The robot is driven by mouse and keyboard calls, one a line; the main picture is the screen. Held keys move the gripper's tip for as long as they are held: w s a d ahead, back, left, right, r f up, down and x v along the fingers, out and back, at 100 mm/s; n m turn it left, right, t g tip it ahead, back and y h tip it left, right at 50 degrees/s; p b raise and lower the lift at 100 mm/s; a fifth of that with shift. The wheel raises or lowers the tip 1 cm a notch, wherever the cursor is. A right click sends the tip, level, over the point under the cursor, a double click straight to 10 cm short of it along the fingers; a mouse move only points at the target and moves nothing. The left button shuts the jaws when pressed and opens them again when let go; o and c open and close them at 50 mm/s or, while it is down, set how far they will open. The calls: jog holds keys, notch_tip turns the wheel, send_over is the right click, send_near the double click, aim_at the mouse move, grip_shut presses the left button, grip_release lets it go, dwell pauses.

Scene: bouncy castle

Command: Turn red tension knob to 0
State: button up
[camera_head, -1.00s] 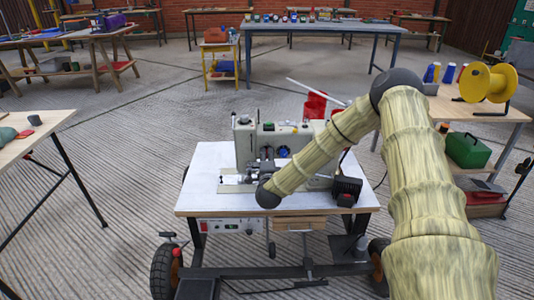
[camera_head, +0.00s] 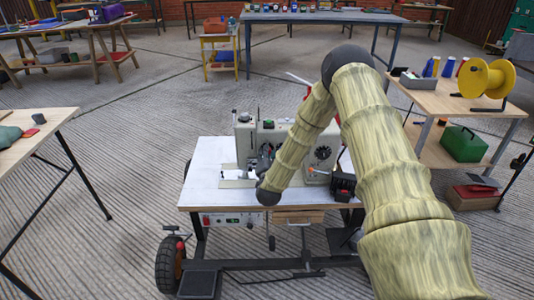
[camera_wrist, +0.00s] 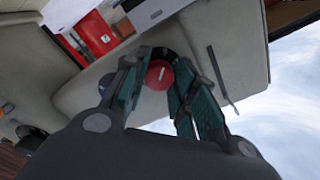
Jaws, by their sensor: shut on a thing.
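The cream sewing machine (camera_head: 244,140) stands on a small white-topped table (camera_head: 204,188). The red tension knob (camera_wrist: 159,77) is on the machine's cream face in the wrist view, with a short pale mark on its front. My gripper (camera_wrist: 160,64) has its teal fingers on either side of the knob and is shut on it. No scale numbers can be read around the knob. In the head view, my gripper (camera_head: 264,158) is at the machine's front, mostly covered by my arm, and the red knob is hidden there.
A dark round dial (camera_head: 322,153) is on the machine's right part, with a black box (camera_head: 342,186) in front. A wooden table with a yellow spool (camera_head: 488,78) is at right. Another table (camera_head: 28,135) is at left. Concrete floor between is open.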

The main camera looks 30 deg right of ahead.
jog(key=shift+a, duration=0.1)
dwell(0.3)
jog(key=o, duration=1)
jog(key=shift+f, duration=0.1)
jog(key=v, duration=1.2)
jog(key=shift+n, duration=0.3)
